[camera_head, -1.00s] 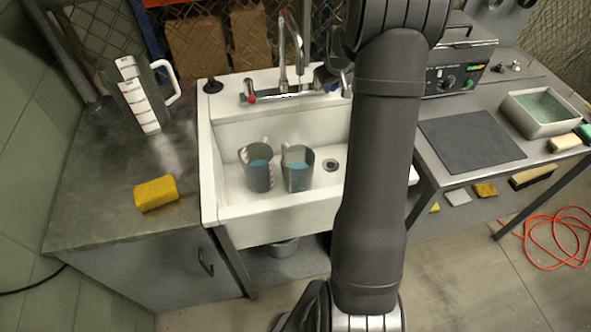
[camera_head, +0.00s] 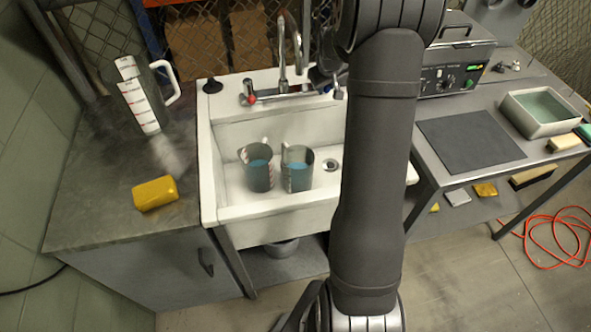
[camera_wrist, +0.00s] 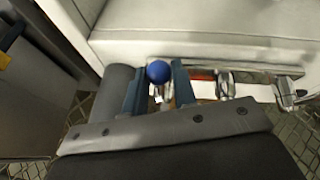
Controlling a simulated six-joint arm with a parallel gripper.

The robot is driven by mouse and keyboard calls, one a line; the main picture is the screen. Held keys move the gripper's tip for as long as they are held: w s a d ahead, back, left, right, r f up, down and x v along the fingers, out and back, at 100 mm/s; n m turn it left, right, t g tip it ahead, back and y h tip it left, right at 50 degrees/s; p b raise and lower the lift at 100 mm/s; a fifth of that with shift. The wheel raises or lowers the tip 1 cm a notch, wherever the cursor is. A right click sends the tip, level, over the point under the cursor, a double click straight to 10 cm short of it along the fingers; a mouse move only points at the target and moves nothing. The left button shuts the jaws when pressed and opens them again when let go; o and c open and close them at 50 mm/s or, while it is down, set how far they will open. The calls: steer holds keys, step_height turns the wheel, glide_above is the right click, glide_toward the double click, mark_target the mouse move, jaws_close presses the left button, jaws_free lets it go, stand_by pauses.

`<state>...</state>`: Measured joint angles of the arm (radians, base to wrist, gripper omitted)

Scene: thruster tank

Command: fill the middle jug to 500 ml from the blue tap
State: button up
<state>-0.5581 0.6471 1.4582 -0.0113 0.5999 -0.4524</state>
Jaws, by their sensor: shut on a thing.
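The blue tap knob (camera_wrist: 159,72) lies between the fingertips of my gripper (camera_wrist: 158,84) in the wrist view, and the gripper is shut on it. In the head view my gripper (camera_head: 326,79) is at the right end of the chrome tap (camera_head: 283,88), and hides the blue knob there. Two grey see-through jugs stand upright in the sink: a left one (camera_head: 257,170), the middle of the three jugs in view, and a right one (camera_head: 297,170). Both show bluish contents; I cannot read their levels. No water stream can be made out.
The white sink (camera_head: 228,206) has a red-marked left tap knob (camera_head: 251,99). A third jug (camera_head: 142,95) and a yellow sponge (camera_head: 155,193) are on the left counter. A control box (camera_head: 455,72), grey mat (camera_head: 470,140) and tray (camera_head: 540,125) are on the right bench.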

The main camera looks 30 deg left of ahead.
steer(key=shift+s+a, duration=0.15)
steer(key=shift+a, duration=0.05)
steer(key=o, duration=1.1)
steer(key=shift+c, duration=0.2)
steer(key=shift+d, duration=0.1)
steer(key=w+a+r+v, duration=0.1)
steer(key=w+v, duration=0.1)
steer(key=v, duration=2)
steer(key=shift+s+r, duration=0.2)
steer(key=shift+r, duration=0.2)
steer(key=shift+f, duration=0.1)
